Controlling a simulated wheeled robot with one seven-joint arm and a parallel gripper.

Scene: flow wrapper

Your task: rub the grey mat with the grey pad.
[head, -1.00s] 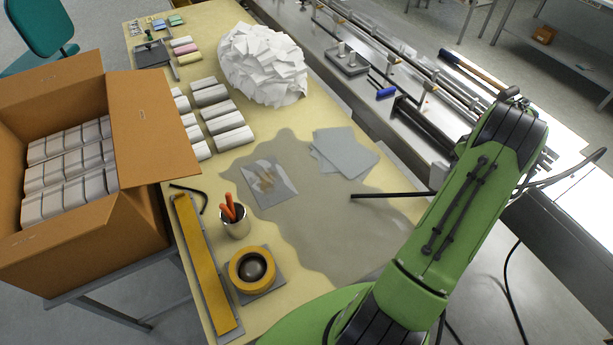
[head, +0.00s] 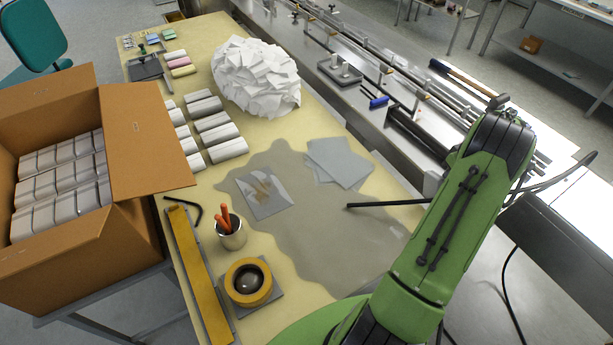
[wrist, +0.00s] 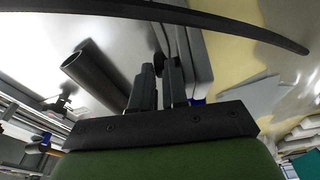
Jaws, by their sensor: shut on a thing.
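A broad grey patch with a wavy outline (head: 330,235), which looks like the grey mat, lies flat on the cream table. On it lie a grey square with brownish marks (head: 252,206) and several fanned grey sheets (head: 342,165). I cannot tell for sure which grey piece is the pad. My gripper (wrist: 159,80) is shut on a small dark thing (wrist: 159,63), too unclear to name. My arm hides the gripper in the head view. A thin black bar (head: 385,205) shows over the patch; I cannot tell whether it is joined to what I hold.
A tape roll (head: 238,289), a cup with orange handles (head: 232,238) and a yellow bar (head: 200,285) stand at the near left. Wrapped packs (head: 215,122), a white paper heap (head: 255,75) and an open carton (head: 150,140) lie beyond. A steel machine (head: 400,90) borders the right.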

